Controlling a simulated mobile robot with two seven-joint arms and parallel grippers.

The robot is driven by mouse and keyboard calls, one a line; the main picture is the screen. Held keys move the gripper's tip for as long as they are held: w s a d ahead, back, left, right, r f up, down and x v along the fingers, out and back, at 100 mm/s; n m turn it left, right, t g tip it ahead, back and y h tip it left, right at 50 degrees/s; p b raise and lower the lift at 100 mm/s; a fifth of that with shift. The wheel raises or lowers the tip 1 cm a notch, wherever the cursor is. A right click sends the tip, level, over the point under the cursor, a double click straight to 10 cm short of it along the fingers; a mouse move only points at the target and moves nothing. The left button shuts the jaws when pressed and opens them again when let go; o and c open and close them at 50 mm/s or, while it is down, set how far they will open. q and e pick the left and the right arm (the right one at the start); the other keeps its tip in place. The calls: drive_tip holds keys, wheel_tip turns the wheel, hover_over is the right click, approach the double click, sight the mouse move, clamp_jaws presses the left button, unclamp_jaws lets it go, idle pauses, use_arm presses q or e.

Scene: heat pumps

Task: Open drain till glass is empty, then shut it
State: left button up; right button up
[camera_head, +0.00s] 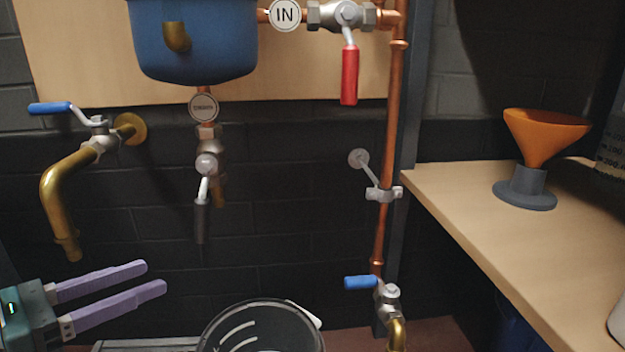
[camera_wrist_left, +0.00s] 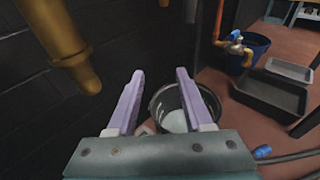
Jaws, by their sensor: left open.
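The drain valve (camera_head: 207,165) hangs under the blue tank (camera_head: 195,40), below a round tag whose small lettering seems to read "DRAIN". Its dark-gripped lever (camera_head: 202,220) points straight down. I cannot make out a glass or its level. My left gripper (camera_head: 157,277) is open and empty at the lower left, below and left of the lever and apart from it. In the left wrist view my open fingers (camera_wrist_left: 159,74) have nothing between them. A dark bucket (camera_head: 262,325) stands below the drain valve; it also shows beyond the fingers (camera_wrist_left: 207,92). My right gripper is out of view.
A brass tap (camera_head: 60,195) with a blue lever is just above my left gripper. A red-levered valve (camera_head: 348,70) by the "IN" tag and a blue-levered valve (camera_head: 362,283) sit on copper pipework. An orange funnel (camera_head: 545,135) stands on the wooden bench (camera_head: 500,240) at right.

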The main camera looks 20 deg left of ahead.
sight(206, 241)
use_arm(q)
wheel_tip(206, 241, up, 7)
drive_tip(key=s+d+m+t+h, duration=0.1)
drive_tip(key=s+d+m+h, duration=0.1)
drive_tip(key=m+h, duration=0.15)
drive_tip(key=b+x, duration=0.3)
drive_tip(key=x, duration=0.6)
drive_tip(key=shift+d, duration=0.25)
drive_tip(key=shift+w+d, duration=0.15)
drive_tip(key=shift+w, duration=0.2)
clamp_jaws()
